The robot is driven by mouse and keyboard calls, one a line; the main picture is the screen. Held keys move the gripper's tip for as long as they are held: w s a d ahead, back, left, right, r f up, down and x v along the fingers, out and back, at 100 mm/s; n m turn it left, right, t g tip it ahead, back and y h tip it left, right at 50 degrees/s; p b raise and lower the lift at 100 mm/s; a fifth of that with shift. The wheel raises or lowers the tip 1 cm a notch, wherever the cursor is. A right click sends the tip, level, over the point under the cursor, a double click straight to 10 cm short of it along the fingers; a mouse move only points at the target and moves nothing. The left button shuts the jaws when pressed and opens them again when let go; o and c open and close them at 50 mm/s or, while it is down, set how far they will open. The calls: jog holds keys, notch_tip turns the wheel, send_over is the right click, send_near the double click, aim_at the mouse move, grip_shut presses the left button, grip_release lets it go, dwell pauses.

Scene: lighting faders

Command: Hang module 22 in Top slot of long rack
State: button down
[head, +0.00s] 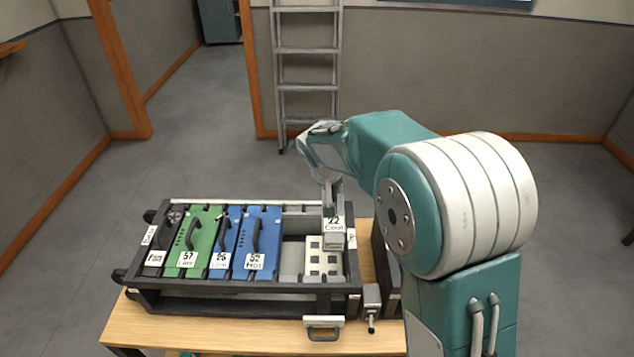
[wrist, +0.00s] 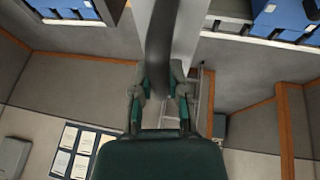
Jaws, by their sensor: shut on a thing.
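Module 22 is grey with a white label (head: 334,224) reading "22" and, apparently, "Cool". It is at the right end of the black-framed rack (head: 240,289) in the head view; I cannot tell whether it touches the rack. My gripper (head: 329,183) is above it, shut on its dark handle. In the wrist view my gripper (wrist: 159,92) has its fingers on either side of the dark handle (wrist: 163,45), with the pale module face (wrist: 190,45) behind. The module's lower part is hard to make out. I cannot tell which slot is Top.
The rack holds a black module (head: 161,244), a green module (head: 196,240) and two blue modules (head: 261,238). A grey panel with square holes (head: 324,262) lies at its right. The wooden table (head: 180,325) carries the rack. A ladder (head: 307,60) stands behind.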

aim_at(340, 200)
jog(key=shift+d, duration=1.1)
jog(key=shift+a+f, duration=0.75)
jog(key=shift+a, duration=0.35)
jog(key=shift+a+f, duration=0.15)
jog(key=shift+f, duration=0.5)
jog(key=shift+d+f, duration=0.8)
jog(key=shift+d, duration=0.25)
jog(key=shift+a+f, duration=0.15)
jog(key=shift+f, duration=0.5)
jog(key=shift+a+f, duration=0.65)
jog(key=shift+f, duration=0.3)
jog(key=shift+d+f, duration=0.3)
jog(key=shift+f, duration=0.3)
jog(key=shift+d+f, duration=0.3)
jog(key=shift+f, duration=0.25)
jog(key=shift+a+f, duration=0.1)
jog(key=shift+f, duration=0.45)
jog(key=shift+a+f, duration=0.3)
jog(key=shift+f, duration=0.1)
jog(key=shift+d, duration=0.25)
